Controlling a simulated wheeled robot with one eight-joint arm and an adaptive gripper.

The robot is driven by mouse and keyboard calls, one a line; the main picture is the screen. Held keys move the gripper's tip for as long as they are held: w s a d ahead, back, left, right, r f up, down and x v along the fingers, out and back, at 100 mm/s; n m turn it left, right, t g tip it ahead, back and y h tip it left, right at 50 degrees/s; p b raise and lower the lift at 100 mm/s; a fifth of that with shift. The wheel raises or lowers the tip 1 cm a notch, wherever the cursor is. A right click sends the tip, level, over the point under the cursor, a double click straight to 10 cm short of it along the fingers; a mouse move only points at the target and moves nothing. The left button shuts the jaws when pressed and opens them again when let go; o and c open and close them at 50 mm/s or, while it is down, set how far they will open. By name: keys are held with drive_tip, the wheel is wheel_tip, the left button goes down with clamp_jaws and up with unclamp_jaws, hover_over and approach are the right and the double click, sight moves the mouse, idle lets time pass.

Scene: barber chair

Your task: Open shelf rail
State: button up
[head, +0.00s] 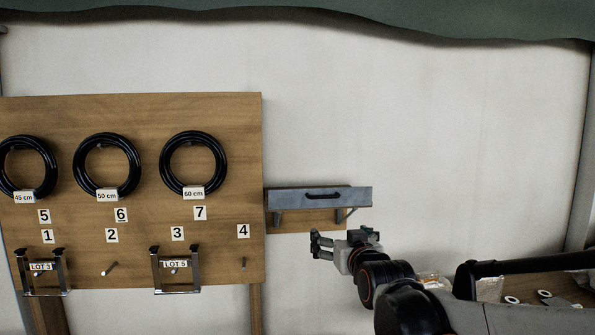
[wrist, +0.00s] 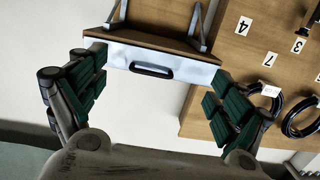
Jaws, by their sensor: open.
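The shelf rail (head: 350,197) is a grey metal strip along the front of a small wooden wall shelf (head: 300,226). It has a black handle (head: 322,196) in its middle. My gripper (head: 314,245) is open and empty, just below and in front of the shelf in the head view. In the wrist view, which is upside down, the rail (wrist: 190,70) and its handle (wrist: 151,70) lie between my two spread green-padded fingers (wrist: 157,80). I cannot tell whether a finger touches the rail. The shelf's top is hidden behind the rail.
A wooden pegboard (head: 225,120) left of the shelf carries black coiled hoses (head: 193,164), number labels and metal holders (head: 177,270). The wall right of the shelf is bare. A tray-like surface with small items (head: 540,288) is at the lower right, beside my arm.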

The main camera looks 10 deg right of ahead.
drive_tip(key=t+p, duration=0.1)
drive_tip(key=p, duration=0.2)
approach(325, 197)
drive_tip(key=w, duration=1)
drive_tip(key=shift+w+f, duration=0.15)
drive_tip(key=shift+w, duration=0.2)
drive_tip(key=c, duration=0.8)
